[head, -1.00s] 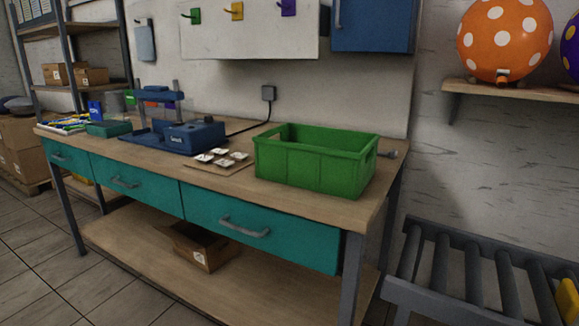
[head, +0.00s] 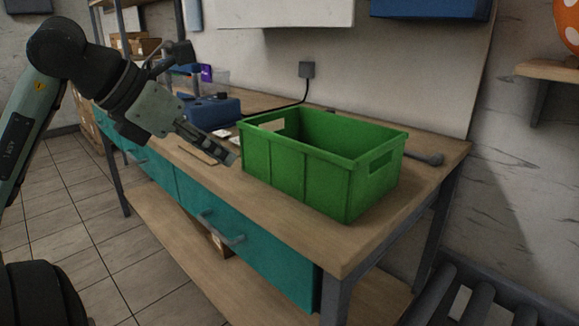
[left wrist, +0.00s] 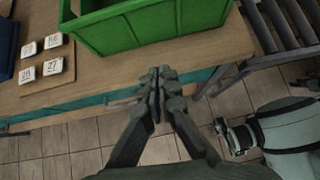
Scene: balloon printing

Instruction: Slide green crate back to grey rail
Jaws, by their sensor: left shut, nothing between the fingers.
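The green crate (head: 308,178) stands upright and looks empty on the right part of the wooden workbench (head: 300,235). Its near side also shows at the top of the left wrist view (left wrist: 150,25). My left gripper (head: 232,158) is shut and empty, just left of the crate's near left corner. In the left wrist view its fingers (left wrist: 158,82) are together, in front of the crate's near side and apparently apart from it.
White number cards (left wrist: 42,57) lie on the bench left of the crate, near a blue press (head: 212,112). A power cable (head: 300,95) comes down the wall behind. A roller conveyor (head: 470,295) stands right of the bench. Bare bench top lies in front of the crate.

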